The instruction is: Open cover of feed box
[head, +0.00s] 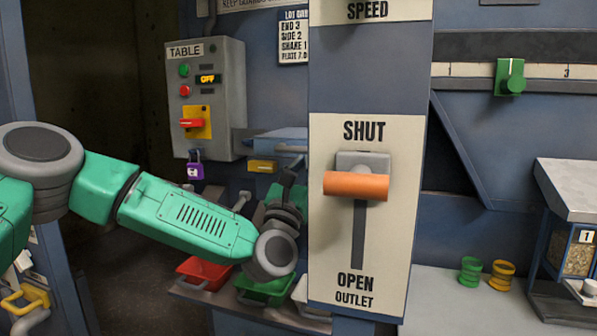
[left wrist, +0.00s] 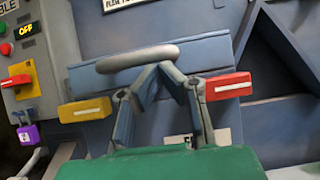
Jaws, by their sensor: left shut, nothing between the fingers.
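The feed box cover looks to be the blue-grey lid (left wrist: 90,78) with a rounded grey handle (left wrist: 130,59) in the left wrist view. Its edge also shows in the head view (head: 277,140), partly behind the outlet panel. A yellow latch (left wrist: 86,110) sits at its left and a red latch (left wrist: 228,87) at its right. My left gripper (left wrist: 162,70) is shut and empty, its fingertips together in front of the handle's right end; I cannot tell whether they touch it. In the head view the left gripper (head: 289,180) is partly hidden beside the panel. My right gripper is out of view.
The tall outlet panel (head: 335,245) with an orange lever (head: 355,186) stands right of my left arm. A grey TABLE control box (head: 225,95) and purple padlock (head: 195,165) are at left. Red (head: 203,272) and green (head: 265,288) trays lie below the arm.

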